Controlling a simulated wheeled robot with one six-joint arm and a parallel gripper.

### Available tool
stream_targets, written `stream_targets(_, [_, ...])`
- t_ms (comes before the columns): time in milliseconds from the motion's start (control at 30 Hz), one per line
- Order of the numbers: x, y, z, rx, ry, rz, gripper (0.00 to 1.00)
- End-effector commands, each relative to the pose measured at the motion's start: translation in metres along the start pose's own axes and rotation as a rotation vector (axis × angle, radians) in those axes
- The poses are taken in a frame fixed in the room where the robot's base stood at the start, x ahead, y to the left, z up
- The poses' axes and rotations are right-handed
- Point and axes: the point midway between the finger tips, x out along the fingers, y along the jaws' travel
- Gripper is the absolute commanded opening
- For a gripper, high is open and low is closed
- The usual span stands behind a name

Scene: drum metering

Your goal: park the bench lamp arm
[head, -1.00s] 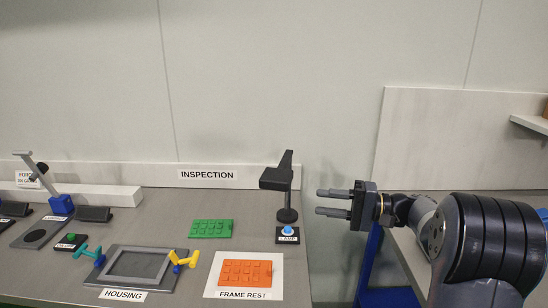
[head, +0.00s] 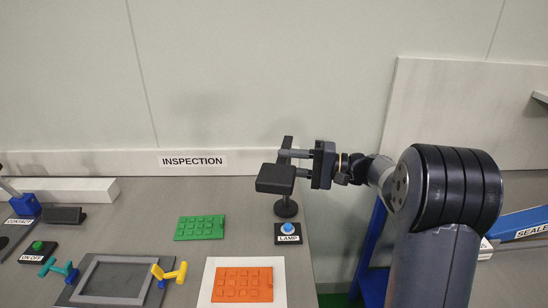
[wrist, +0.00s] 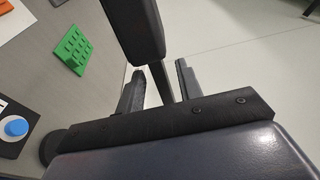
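The bench lamp is black. Its head (head: 275,179) and arm (head: 287,145) stand above a round base (head: 286,208) at the right end of the bench. My gripper (head: 289,162) is level with the lamp arm, its fingers pointing left. The wrist view shows the lamp head (wrist: 136,32) above and the thin dark arm (wrist: 160,82) between the two fingers of my gripper (wrist: 158,72), with gaps visible on both sides. The gripper is open. The lower finger is partly hidden behind the lamp head in the head view.
The blue lamp button (head: 288,228) sits in front of the base.

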Motion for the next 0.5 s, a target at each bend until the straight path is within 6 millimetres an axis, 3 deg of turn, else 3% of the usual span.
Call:
stream_targets(200, [0.031, -0.001, 0.000, 0.002, -0.002, 0.000, 0.35])
stream_targets(500, [0.039, 0.001, 0.000, 0.001, 0.001, 0.000, 0.35])
